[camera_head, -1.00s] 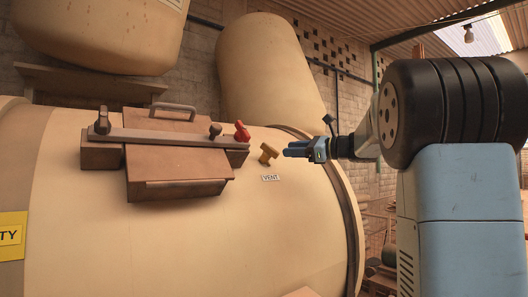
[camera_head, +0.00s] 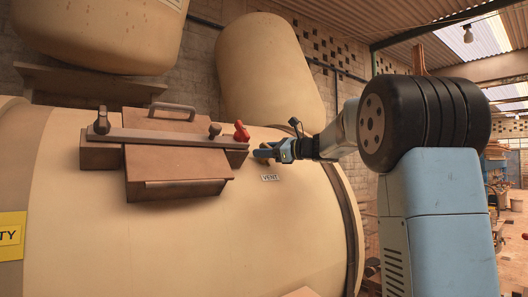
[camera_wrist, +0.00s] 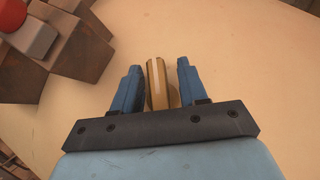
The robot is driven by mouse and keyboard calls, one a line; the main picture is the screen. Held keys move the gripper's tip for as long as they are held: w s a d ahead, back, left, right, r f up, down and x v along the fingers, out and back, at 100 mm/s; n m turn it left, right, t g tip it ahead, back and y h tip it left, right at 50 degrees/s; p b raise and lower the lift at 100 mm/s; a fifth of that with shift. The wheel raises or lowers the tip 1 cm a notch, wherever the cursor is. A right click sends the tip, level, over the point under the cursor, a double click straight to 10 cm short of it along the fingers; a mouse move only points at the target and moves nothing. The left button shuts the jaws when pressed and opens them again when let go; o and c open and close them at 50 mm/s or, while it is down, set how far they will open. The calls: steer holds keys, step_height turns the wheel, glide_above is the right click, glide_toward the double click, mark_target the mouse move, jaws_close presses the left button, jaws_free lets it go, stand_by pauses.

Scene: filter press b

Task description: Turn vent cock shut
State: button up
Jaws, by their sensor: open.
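The vent cock (camera_wrist: 156,82) is a yellow-brown handle on the cream tank (camera_head: 100,250). In the wrist view it stands between the two blue fingers of my gripper (camera_wrist: 157,88), with a narrow gap visible on each side. My gripper (camera_head: 262,153) is open around the handle. In the head view the fingers hide most of the cock. The white VENT label (camera_head: 270,178) is just below it on the tank.
A brown hatch (camera_head: 175,165) with a clamp bar and a red knob (camera_head: 241,131) is close to the left of my gripper. The red knob also shows in the wrist view (camera_wrist: 10,14). A rounded vessel (camera_head: 270,70) stands behind. The tank face below the label is clear.

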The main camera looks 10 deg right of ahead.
steer(key=shift+c, duration=0.2)
jaws_close()
steer(key=shift+n+g, duration=0.3)
steer(key=shift+n, duration=0.1)
steer(key=n+g, duration=0.1)
steer(key=n, duration=0.1)
steer(key=n+g, duration=0.4)
steer(key=shift+s+a+f+y, duration=0.1)
steer(key=shift+s+f+y, duration=0.15)
steer(key=shift+y, duration=0.15)
steer(key=n+g, duration=0.1)
steer(key=n+g+h, duration=0.1)
steer(key=n, duration=0.1)
steer(key=n+g, duration=0.2)
steer(key=shift+s+f+h, duration=0.25)
steer(key=shift+f+h, duration=0.05)
steer(key=shift+f, duration=0.05)
steer(key=shift+n, duration=0.3)
steer(key=shift+o, duration=0.2)
jaws_free()
steer(key=shift+r, duration=0.1)
